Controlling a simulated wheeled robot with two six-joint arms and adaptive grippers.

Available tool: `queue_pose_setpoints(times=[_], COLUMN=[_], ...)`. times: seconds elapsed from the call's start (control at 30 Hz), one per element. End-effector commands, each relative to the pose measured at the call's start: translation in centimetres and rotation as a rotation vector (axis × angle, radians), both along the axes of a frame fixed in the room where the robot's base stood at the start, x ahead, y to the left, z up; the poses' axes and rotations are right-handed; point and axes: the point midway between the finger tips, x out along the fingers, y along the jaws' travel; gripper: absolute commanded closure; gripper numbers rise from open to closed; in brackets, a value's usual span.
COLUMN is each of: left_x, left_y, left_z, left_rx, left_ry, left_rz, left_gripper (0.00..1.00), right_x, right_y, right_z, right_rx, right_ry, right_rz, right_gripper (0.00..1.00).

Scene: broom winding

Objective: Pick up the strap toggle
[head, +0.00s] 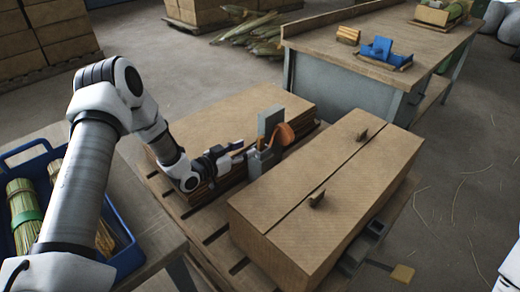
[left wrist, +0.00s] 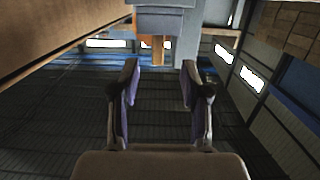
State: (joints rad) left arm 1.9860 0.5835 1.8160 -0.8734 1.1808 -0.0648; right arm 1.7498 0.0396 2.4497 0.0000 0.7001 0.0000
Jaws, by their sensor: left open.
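An orange curved piece (head: 283,135), which looks like the strap toggle, sits beside an upright grey plate (head: 269,122) between two cardboard boxes. In the left wrist view, an orange tab (left wrist: 158,50) hangs below a grey block (left wrist: 165,20), straight ahead of the fingers. My left gripper (head: 250,157) is close to the left side of the grey plate and partly hidden by it. In the left wrist view the left gripper (left wrist: 160,88) has its fingers apart with nothing between them. I cannot tell whether it touches the plate. My right gripper is out of view.
A long cardboard box (head: 300,240) with two small brown tabs lies to the right, and another box (head: 235,115) lies behind the gripper. A blue crate (head: 130,255) with straw bundles stands at the left. A workbench (head: 325,50) stands behind.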

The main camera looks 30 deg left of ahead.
Motion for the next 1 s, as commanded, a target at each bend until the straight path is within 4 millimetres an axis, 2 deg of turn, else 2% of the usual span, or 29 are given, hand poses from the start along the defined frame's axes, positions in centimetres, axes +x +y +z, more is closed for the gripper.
queue_pose_setpoints(times=[0.33, 0.43, 0.6, 0.63, 0.73, 0.77, 1.0], left_x=[5.2, 6.0, 6.0, 6.0, 6.0, 6.0, 6.0], left_y=[-1.8, -2.0, -2.0, -2.0, -2.0, -2.0, -2.0], left_z=[-0.8, -0.8, -0.8, -0.8, -0.8, -0.8, -0.8], left_rx=[0.003, 0.000, -0.002, -0.001, -0.001, -0.001, -0.002], left_ry=[-0.001, 0.001, 0.002, 0.001, 0.001, 0.001, 0.002], left_rz=[-0.002, -0.002, -0.001, -0.001, -0.001, -0.001, -0.001], left_gripper=[0.54, 0.54, 0.54, 0.61, 0.97, 1.00, 1.00], right_x=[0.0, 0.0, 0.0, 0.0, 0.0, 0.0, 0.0], right_y=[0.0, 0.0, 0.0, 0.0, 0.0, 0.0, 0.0], right_z=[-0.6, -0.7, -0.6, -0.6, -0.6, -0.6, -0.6], right_rx=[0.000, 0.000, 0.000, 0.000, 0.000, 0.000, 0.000], right_ry=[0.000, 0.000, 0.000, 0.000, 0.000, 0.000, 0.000], right_rz=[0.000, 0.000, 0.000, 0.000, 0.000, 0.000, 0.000], right_gripper=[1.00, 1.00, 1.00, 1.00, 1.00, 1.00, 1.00])
